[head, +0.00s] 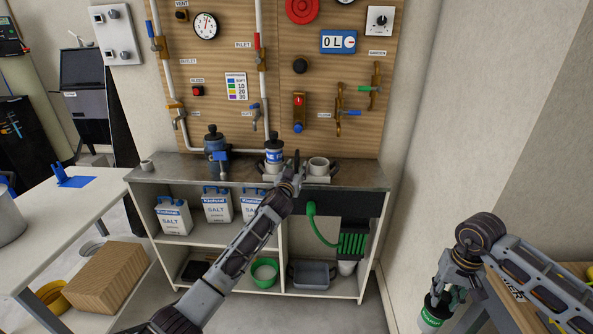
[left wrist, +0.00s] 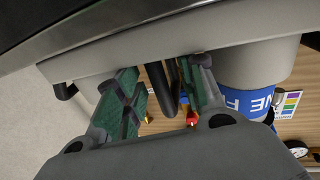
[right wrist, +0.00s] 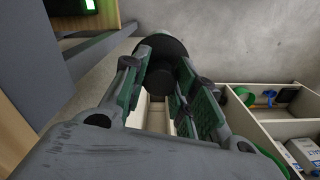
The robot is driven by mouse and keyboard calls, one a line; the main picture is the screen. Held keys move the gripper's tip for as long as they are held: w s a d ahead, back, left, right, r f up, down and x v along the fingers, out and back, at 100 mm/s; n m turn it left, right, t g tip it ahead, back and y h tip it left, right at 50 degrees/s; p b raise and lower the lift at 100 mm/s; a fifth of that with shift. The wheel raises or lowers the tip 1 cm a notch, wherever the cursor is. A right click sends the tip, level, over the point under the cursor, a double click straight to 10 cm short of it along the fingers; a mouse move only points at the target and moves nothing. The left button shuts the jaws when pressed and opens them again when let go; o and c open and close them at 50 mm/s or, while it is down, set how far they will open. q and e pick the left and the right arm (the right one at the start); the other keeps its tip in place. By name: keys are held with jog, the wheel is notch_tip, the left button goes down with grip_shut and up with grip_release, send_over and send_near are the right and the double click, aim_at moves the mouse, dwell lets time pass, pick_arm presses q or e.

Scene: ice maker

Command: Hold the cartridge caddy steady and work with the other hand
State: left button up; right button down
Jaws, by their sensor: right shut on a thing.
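The grey cartridge caddy (head: 319,170) stands on the counter's front part. A blue-labelled cartridge (head: 274,152) with a black top sits in its left socket; the right socket looks empty. My left gripper (head: 294,176) is at the middle of the caddy. In the left wrist view its open fingers stand either side of a dark upright bar (left wrist: 158,92), with the blue label (left wrist: 245,100) to the right. My right gripper (head: 452,290) is shut on a green-labelled cartridge (head: 434,312), at the lower right. The right wrist view shows its dark end (right wrist: 165,60) between the fingers.
Another blue cartridge-like housing (head: 214,142) stands on the counter (head: 160,177) left of the caddy. A wooden panel (head: 335,90) with pipes and valves rises behind. A wooden-topped table (head: 510,310) is under my right arm.

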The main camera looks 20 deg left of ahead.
pick_arm(q)
grip_shut()
dwell(0.5)
pick_arm(e)
jog(key=shift+r, duration=3.6)
notch_tip(320, 180, up, 7)
